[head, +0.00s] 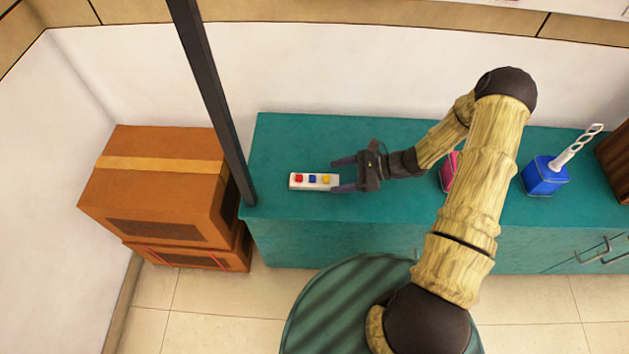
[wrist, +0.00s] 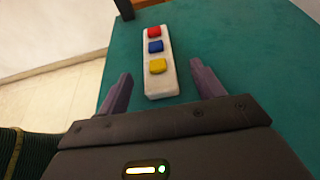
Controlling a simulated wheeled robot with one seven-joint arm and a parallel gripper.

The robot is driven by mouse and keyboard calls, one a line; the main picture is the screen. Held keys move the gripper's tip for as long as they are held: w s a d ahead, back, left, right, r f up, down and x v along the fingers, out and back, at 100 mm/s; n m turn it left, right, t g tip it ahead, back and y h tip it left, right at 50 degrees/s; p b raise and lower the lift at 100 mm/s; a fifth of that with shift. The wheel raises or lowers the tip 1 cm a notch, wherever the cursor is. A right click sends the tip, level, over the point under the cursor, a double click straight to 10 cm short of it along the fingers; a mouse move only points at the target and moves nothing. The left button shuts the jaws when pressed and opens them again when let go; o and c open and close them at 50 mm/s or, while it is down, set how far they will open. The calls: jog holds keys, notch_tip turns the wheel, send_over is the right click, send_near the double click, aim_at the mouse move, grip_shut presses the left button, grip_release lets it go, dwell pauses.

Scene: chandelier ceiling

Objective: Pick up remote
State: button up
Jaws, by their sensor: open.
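The remote (head: 314,182) is a white bar with red, blue and yellow buttons, lying flat on the teal cabinet top (head: 285,140) near its left end. In the wrist view the remote (wrist: 171,79) lies ahead of my gripper, its near end with the yellow button at the gap between the fingertips. My gripper (head: 338,175) is open, just right of the remote, with a finger to either side of its near end. In the wrist view my gripper (wrist: 163,83) has its purple fingers apart and nothing between them is clasped. I cannot tell the height of the fingers above the top.
A dark post (head: 212,95) rises at the cabinet's left end, beside stacked brown boxes (head: 160,180). To the right are a pink object (head: 449,172) partly behind my arm, and a blue container (head: 543,177) with a white twisted piece. The top around the remote is clear.

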aim_at(330, 179)
jog(key=x, duration=0.5)
jog(key=shift+s+f, duration=0.1)
jog(key=shift+f, duration=0.1)
jog(key=shift+c, duration=0.5)
jog(key=c, duration=1.1)
